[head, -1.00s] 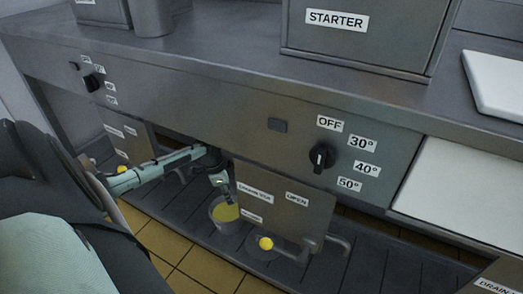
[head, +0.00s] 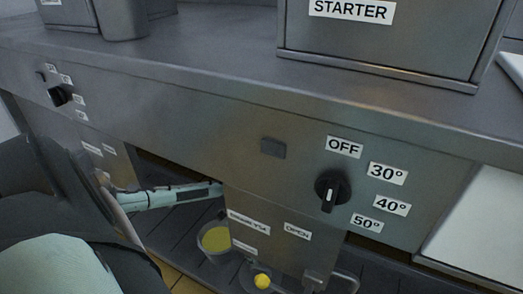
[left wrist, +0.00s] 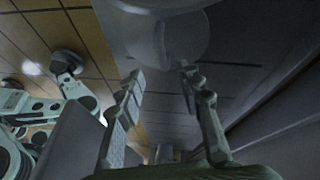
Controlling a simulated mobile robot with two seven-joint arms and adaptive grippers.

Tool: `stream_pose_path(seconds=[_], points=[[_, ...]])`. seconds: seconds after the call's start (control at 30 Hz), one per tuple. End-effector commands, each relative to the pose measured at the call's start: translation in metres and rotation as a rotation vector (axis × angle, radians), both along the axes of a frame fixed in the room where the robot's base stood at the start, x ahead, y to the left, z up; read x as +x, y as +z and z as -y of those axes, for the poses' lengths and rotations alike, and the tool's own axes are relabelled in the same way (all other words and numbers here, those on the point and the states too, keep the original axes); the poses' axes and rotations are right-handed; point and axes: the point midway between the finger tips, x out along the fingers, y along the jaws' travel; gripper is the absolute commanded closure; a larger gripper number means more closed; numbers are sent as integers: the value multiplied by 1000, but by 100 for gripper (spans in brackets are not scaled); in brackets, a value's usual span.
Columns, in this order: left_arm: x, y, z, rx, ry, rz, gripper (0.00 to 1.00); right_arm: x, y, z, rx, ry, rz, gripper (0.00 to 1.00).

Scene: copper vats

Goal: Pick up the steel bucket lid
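A grey bucket with a yellow inside (head: 215,239) stands on the dark slatted floor under the counter. Beside it, a grey round steel piece (head: 247,278), probably the lid, lies low beneath a yellow ball (head: 262,281). I cannot tell whether the ball belongs to it. My left arm reaches in under the counter above the bucket; its gripper is hidden in the head view by the labelled panel. In the left wrist view the left gripper (left wrist: 160,74) is open and empty. A blurred pale round object (left wrist: 165,38) is just beyond its fingertips. My right gripper is out of view.
The labelled steel panel (head: 270,232) hangs under the counter beside my arm. A bent pipe (head: 343,280) is at its lower right. The counter edge (head: 200,88) runs above my arm. A control dial (head: 331,191) is on the counter front.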

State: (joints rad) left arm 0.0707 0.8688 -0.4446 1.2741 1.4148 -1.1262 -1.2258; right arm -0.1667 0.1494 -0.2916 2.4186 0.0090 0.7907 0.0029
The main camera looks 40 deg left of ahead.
Motion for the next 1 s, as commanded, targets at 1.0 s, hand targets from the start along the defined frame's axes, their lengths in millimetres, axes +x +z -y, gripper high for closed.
stream_pose_path(seconds=[1.0], points=[[4, -53, 21, 2, 2, 0, 100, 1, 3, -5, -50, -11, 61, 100]])
